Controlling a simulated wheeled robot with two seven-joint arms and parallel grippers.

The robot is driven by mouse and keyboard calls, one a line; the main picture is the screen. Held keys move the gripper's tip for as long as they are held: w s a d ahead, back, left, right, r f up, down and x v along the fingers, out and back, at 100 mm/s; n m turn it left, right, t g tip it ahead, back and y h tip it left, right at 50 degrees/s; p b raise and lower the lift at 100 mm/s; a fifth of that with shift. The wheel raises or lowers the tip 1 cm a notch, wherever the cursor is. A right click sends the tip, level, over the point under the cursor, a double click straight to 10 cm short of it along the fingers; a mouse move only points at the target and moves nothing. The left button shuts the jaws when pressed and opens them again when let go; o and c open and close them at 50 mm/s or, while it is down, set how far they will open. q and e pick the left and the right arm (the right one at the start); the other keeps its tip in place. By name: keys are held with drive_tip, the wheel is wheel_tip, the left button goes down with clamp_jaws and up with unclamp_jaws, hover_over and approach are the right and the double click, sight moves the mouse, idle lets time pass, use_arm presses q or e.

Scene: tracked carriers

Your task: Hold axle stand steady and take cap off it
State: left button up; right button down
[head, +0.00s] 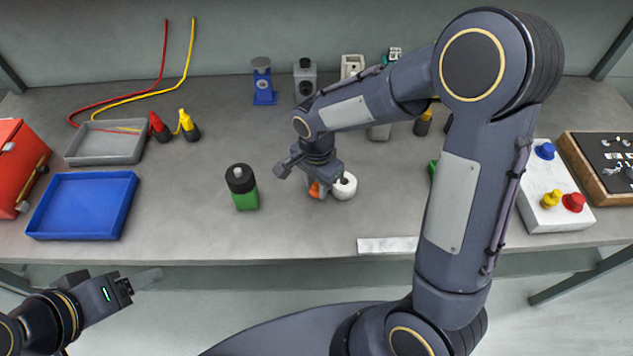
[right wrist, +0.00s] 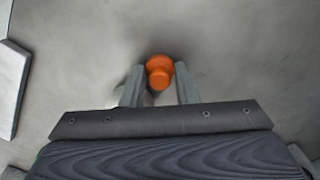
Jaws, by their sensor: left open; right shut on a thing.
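My right gripper (head: 318,188) is shut on a small orange piece (head: 315,190) low over the middle of the table. In the right wrist view the orange piece (right wrist: 159,72) has a rounded knob and sits between the two grey fingertips (right wrist: 160,85). The right hand and arm cover much of it in the head view, and I cannot tell whether it is the axle stand or its cap. A white round thing (head: 345,187) is right beside it. My left gripper (head: 148,279) is open and empty, in front of the table's front edge at lower left.
A green block with a black top (head: 244,192) stands left of the right hand. A blue tray (head: 40,228), grey tray (head: 75,157) and red box (head: 12,145) are at left. A button box (head: 535,190) is at right. Several small devices line the back. My right arm hides the middle right.

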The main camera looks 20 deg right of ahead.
sight(317, 185)
drive_tip(key=shift+f, duration=0.15)
drive_tip(key=c, duration=1.1)
unclamp_jaws()
wheel_tip(317, 185, up, 12)
drive_tip(key=s+d+r+n+t+y, duration=0.1)
drive_tip(key=s+d+n+t+y, duration=0.1)
drive_tip(key=s+n, duration=0.3)
drive_tip(key=s+d+r+n+t+y, duration=0.1)
drive_tip(key=s+d+n+t, duration=0.2)
drive_tip(key=s, duration=1)
drive_tip(key=d+n, duration=0.1)
drive_tip(key=n, duration=0.1)
drive_tip(key=shift+s+n+t+y, duration=0.25)
drive_tip(key=shift+n+t+y, duration=0.05)
drive_tip(key=shift+t+y, duration=0.1)
